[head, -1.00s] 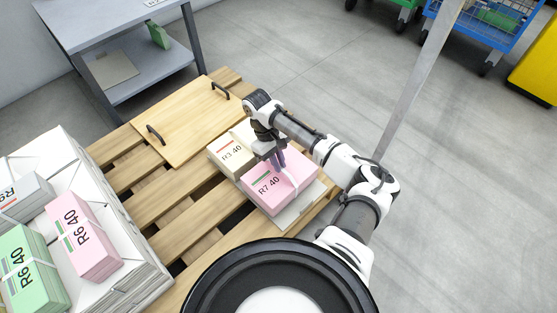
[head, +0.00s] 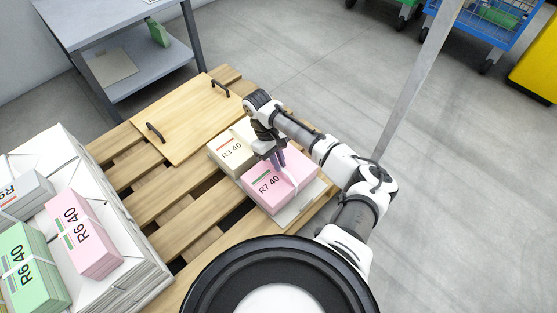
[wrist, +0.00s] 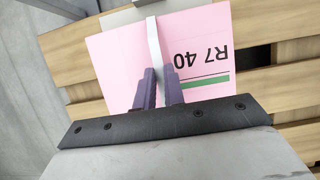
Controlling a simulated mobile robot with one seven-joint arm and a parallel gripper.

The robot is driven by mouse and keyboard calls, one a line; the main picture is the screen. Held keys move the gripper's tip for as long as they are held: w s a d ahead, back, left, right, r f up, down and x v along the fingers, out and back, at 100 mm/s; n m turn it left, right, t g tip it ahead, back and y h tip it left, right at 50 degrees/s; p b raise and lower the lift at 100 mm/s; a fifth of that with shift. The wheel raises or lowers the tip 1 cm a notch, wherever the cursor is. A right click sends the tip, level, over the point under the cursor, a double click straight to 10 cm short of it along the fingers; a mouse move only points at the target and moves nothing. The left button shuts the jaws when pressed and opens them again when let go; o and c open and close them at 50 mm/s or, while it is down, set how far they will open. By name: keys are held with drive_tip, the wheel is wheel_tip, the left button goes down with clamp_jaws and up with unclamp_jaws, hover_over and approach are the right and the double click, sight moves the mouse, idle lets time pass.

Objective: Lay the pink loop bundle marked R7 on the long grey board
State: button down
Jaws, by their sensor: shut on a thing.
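The pink bundle marked R7 40 (head: 272,188) is at the near right end of the pallet, and it fills the middle of the wrist view (wrist: 205,30). A white strap loops over it. My gripper (head: 279,160) points down onto its top and is shut on the strap, which runs between the purple fingers (wrist: 159,75). A light grey board (head: 299,213) shows from under the bundle along its near and right edges. I cannot tell whether the bundle rests on it or hangs just above. The rest of the board is hidden.
A cream bundle marked R3 40 (head: 231,152) is close beside the pink one. A wooden board with black handles (head: 185,120) lies on the slatted pallet (head: 165,205). At left, a white stack (head: 125,283) bears a pink R6 bundle (head: 82,235) and a green one (head: 33,268).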

drive_tip(key=c, duration=1.5)
unclamp_jaws()
drive_tip(key=shift+o, duration=0.5)
drive_tip(key=shift+f, duration=0.15)
